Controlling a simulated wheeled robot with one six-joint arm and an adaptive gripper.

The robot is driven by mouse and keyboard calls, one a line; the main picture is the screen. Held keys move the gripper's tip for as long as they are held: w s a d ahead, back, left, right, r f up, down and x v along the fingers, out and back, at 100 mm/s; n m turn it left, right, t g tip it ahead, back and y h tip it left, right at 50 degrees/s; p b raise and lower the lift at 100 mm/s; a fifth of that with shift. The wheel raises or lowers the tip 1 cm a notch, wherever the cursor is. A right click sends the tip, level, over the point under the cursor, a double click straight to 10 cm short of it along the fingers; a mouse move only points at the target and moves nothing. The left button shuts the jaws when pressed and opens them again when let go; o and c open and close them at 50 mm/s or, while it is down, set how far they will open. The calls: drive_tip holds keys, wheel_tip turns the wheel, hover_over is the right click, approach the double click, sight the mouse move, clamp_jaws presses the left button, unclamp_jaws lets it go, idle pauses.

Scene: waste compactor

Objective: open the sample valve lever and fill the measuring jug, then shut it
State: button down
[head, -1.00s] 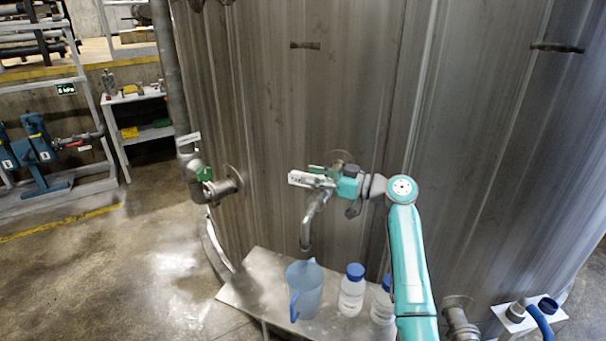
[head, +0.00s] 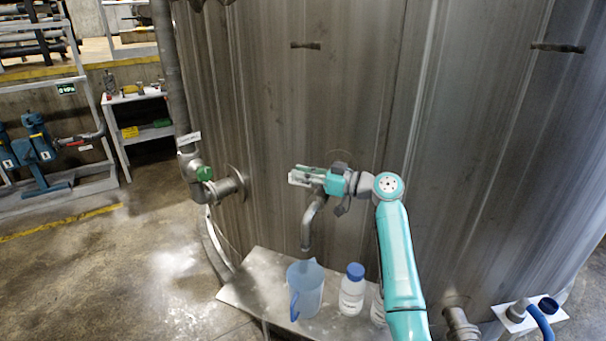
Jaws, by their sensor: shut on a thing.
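The sample valve spout (head: 309,224) curves down from the big tank, with its mouth above the blue measuring jug (head: 306,288). The jug stands upright on the metal shelf (head: 255,283). My gripper (head: 306,177) is at the top of the spout and shut on the sample valve lever, which is mostly hidden behind the gripper. No stream shows clearly between the spout and the jug, and I cannot tell the level in the jug.
White bottles with blue caps (head: 352,289) stand right of the jug, one partly behind my arm. A pipe valve with a green handle (head: 205,174) is on the left. The tank wall (head: 300,90) closes off the back. Open floor lies at left.

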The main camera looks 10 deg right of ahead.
drive_tip(key=shift+s+a+n+g+y, duration=0.15)
drive_tip(key=shift+s+n+g+y, duration=0.35)
drive_tip(key=shift+n+g, duration=0.8)
drive_tip(key=shift+s+a+n+g+y, duration=0.3)
drive_tip(key=shift+n+g+y, duration=0.45)
drive_tip(key=shift+g, duration=0.95)
drive_tip(key=shift+s+a+n+g+y, duration=0.1)
drive_tip(key=shift+s+n+g+y, duration=0.4)
drive_tip(key=shift+n+g, duration=0.8)
drive_tip(key=shift+g, duration=0.3)
drive_tip(key=shift+m, duration=0.25)
drive_tip(key=c, duration=1.1)
unclamp_jaws()
drive_tip(key=shift+d, duration=0.1)
drive_tip(key=d, duration=0.8)
drive_tip(key=s+d, duration=0.1)
drive_tip(key=d, duration=0.3)
